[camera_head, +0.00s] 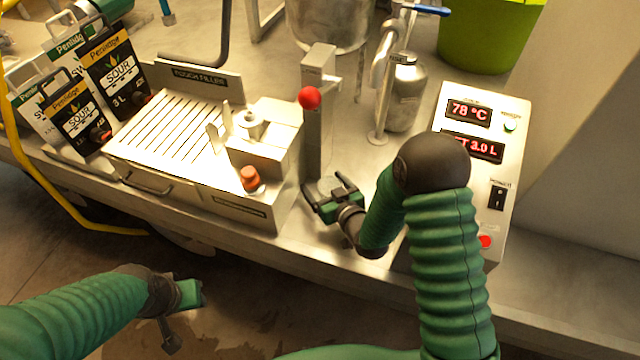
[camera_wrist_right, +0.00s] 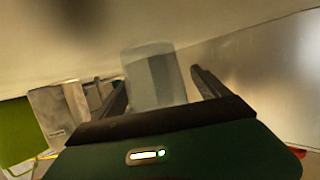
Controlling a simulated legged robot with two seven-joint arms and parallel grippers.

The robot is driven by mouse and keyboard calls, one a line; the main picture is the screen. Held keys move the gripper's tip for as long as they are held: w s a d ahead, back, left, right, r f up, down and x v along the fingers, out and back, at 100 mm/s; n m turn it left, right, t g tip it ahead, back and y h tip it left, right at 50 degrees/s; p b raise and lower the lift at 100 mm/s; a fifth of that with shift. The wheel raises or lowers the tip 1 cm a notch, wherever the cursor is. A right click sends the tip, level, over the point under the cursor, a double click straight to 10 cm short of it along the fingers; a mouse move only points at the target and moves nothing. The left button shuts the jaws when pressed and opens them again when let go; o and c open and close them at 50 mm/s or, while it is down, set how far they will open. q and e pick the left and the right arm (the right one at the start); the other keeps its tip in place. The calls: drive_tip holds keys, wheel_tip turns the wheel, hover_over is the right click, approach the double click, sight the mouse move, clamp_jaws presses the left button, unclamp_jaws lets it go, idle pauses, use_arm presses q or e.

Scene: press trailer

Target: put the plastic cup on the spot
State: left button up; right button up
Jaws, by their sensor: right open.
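A pale translucent cup-like shape, which looks like the plastic cup (camera_wrist_right: 156,76), stands between the two fingers of my right gripper (camera_wrist_right: 162,88) in the right wrist view. The fingers are apart, with visible space on the cup's right side; contact on its left is unclear. In the head view my right gripper (camera_head: 335,192) is low at the foot of the grey post with the red ball, and the cup cannot be made out clearly there. My left gripper (camera_head: 182,312) is at the lower left, below the bench edge, and its jaws are unclear. I cannot make out a marked spot.
The pouch filler (camera_head: 170,125) with an orange-red button is left of my right gripper. The red-ball post (camera_head: 320,130) stands just behind it. A control panel (camera_head: 500,140) and steel bottle (camera_head: 404,95) are to the right. Several pouches (camera_head: 115,70) stand at the left.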

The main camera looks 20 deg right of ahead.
drive_tip(key=shift+w+f, duration=0.3)
drive_tip(key=shift+s+d+r, duration=0.15)
drive_tip(key=shift+s+r, duration=0.3)
drive_tip(key=shift+c, duration=0.8)
drive_tip(key=shift+s, duration=0.1)
drive_tip(key=shift+c, duration=1.1)
drive_tip(key=shift+w+f, duration=0.2)
drive_tip(key=shift+w, duration=0.05)
drive_tip(key=c, duration=0.5)
drive_tip(key=shift+r, duration=0.1)
drive_tip(key=c, duration=0.7)
